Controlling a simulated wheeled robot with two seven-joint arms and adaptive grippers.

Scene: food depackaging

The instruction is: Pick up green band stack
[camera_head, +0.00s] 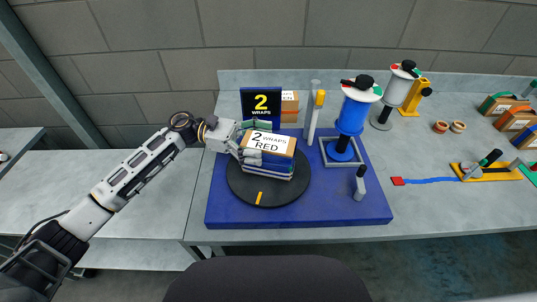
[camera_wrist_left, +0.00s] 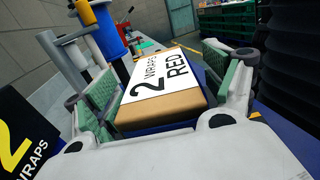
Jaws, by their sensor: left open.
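Brown packages at the far right edge carry coloured bands. The rearmost has a green band (camera_head: 489,103), and the ones in front show orange and blue. A stack (camera_head: 270,147) labelled "2 WRAPS RED" stands on the round black turntable (camera_head: 243,187); no green band is visible on it. My left gripper (camera_head: 255,141) is open at this stack's left end, one finger on each side. The wrist view shows the labelled brown top box (camera_wrist_left: 165,108) between the green-padded fingers; contact cannot be told. My right gripper is not in view.
The turntable sits on a blue board (camera_head: 300,221) with a black "2 WRAPS" sign (camera_head: 261,105), a blue film roll (camera_head: 353,112) and upright posts. A white roll (camera_head: 400,86), yellow stand (camera_head: 416,97) and lever tool (camera_head: 488,166) stand right.

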